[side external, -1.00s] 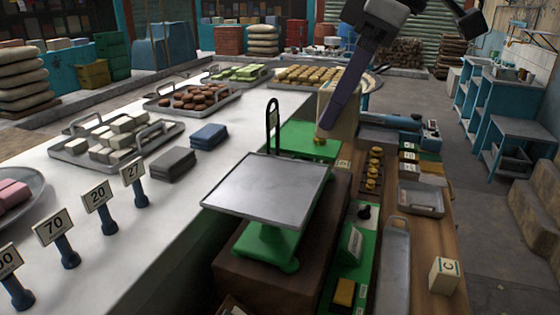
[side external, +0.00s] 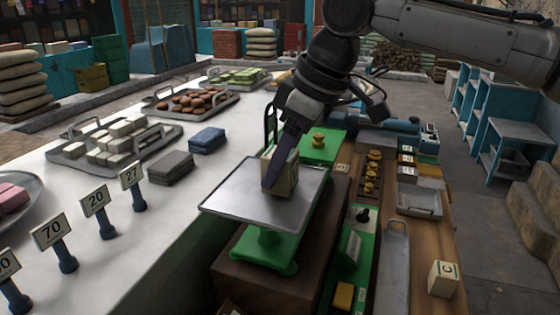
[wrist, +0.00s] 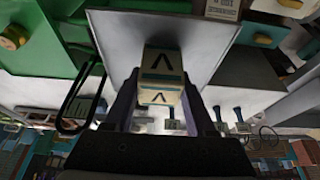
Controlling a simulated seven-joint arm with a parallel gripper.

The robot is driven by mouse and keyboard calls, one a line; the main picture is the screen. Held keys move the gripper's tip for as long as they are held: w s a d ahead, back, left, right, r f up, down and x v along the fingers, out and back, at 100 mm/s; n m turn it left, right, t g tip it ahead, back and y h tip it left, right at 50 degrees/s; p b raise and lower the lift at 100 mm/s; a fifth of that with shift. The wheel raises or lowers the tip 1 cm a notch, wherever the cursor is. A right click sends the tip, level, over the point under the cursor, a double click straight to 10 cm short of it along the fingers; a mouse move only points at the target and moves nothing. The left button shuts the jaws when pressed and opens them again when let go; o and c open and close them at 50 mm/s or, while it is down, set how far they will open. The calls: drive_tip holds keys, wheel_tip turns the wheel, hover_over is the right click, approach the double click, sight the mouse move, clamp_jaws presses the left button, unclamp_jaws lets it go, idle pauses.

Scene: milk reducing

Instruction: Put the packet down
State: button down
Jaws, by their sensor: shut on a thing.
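My gripper (side external: 273,184) is shut on a cream packet (side external: 291,174), with its fingers pointing down. A dark finger hides much of the packet in the side view. The packet is upright over the grey metal pan (side external: 235,190) of the green scale (side external: 268,248), near the pan's far right part. I cannot tell whether its bottom touches the pan. In the wrist view the packet (wrist: 160,75) sits between both fingers, with dark angular marks on two of its faces, and the pan (wrist: 118,40) spreads behind it.
A green platform with brass weights (side external: 318,140) stands just behind the pan. A thin black upright loop (side external: 270,125) rises near the pan's far edge. Grey and blue packets (side external: 208,138) lie on the white counter to the left. Another cream packet (side external: 444,278) stands at the right.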

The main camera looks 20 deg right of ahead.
drive_tip(key=shift+f, duration=0.2)
drive_tip(key=shift+c, duration=1.1)
unclamp_jaws()
drive_tip(key=shift+r, duration=0.1)
drive_tip(key=v, duration=1.2)
drive_tip(key=shift+r, duration=0.1)
